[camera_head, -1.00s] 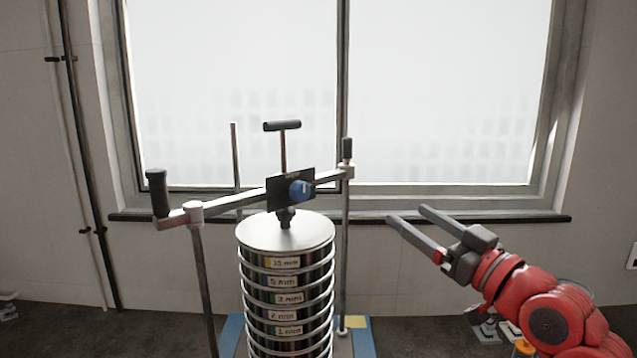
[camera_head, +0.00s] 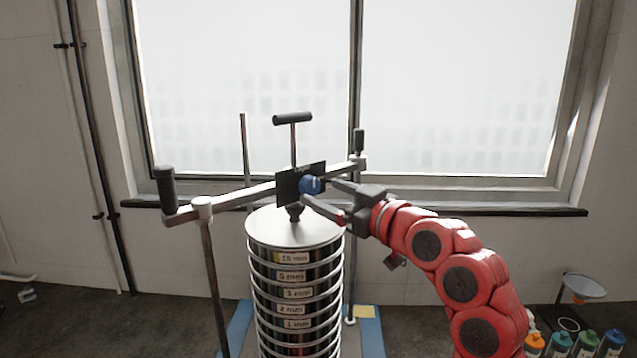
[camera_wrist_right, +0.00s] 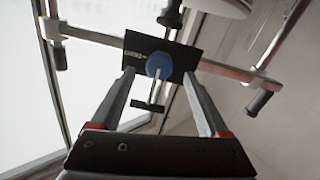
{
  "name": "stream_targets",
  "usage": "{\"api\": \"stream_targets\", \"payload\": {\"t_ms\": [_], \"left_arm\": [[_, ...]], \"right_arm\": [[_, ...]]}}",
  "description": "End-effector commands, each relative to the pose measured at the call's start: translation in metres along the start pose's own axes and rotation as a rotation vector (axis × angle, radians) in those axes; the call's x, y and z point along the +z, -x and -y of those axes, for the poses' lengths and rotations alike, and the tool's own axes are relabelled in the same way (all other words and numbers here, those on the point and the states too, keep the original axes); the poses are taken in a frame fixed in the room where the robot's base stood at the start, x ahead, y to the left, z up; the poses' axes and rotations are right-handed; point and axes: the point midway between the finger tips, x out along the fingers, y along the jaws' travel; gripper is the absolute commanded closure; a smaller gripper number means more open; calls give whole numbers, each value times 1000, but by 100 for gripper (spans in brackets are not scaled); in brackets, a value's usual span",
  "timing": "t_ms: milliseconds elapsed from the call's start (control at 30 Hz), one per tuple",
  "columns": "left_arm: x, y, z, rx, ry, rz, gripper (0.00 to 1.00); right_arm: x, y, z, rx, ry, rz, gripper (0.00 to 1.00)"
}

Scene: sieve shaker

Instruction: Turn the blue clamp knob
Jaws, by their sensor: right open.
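The blue clamp knob (camera_head: 310,185) sits on a black plate (camera_head: 290,187) on the crossbar above the sieve stack (camera_head: 295,290). My right gripper (camera_head: 322,196) is open, with its two fingers reaching toward the knob from the right. In the right wrist view the knob (camera_wrist_right: 159,65) shows just beyond the fingertips and between them, with a pale bar across its face. I cannot tell from these views whether the fingers touch it. My left gripper is not in view.
A black T-handle (camera_head: 293,119) stands above the plate. The crossbar (camera_head: 235,197) has a black grip (camera_head: 165,188) at its left end, and upright rods stand around the stack. Several bottles (camera_head: 585,343) and a white funnel (camera_head: 584,287) are at the lower right.

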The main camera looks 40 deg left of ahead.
Motion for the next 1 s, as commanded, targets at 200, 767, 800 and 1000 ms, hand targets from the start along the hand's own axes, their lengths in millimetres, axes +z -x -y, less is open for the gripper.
{"api": "stream_targets", "payload": {"t_ms": [200,767,800,1000], "left_arm": [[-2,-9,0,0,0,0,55],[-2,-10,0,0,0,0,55],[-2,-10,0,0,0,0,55],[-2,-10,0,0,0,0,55]], "right_arm": [[-1,-26,0,-2,-2,1,21],[1,-30,0,0,-2,1,57],[1,-30,0,0,-2,1,64],[1,-30,0,0,-2,1,100]]}}
